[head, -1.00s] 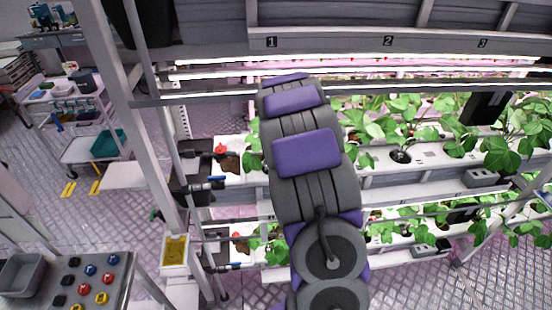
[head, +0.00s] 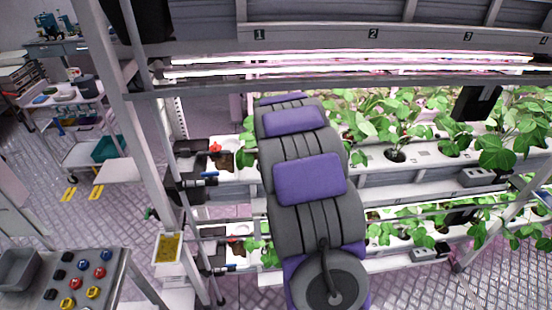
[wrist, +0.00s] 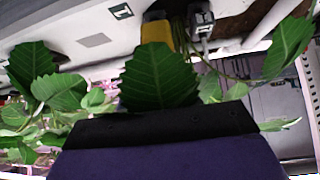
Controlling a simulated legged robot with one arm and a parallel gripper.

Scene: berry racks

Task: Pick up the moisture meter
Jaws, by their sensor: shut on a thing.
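My gripper (wrist: 165,140) fills the bottom of the wrist view as a dark purple body with a black front edge. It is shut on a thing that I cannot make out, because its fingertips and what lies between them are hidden. A yellow object (wrist: 156,35), partly behind a leaf, and a small grey device (wrist: 202,24) with a cable show beyond it at the top. I cannot tell whether either one is the moisture meter. In the head view my arm reaches into the rack and hides my gripper.
Green leaves (wrist: 160,75) crowd close in front of my gripper. A white planter (wrist: 95,30) runs across the upper left. Planted rack shelves (head: 420,155) stand ahead, with a metal post (head: 133,130) at the left. A button panel (head: 80,280) stands at lower left.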

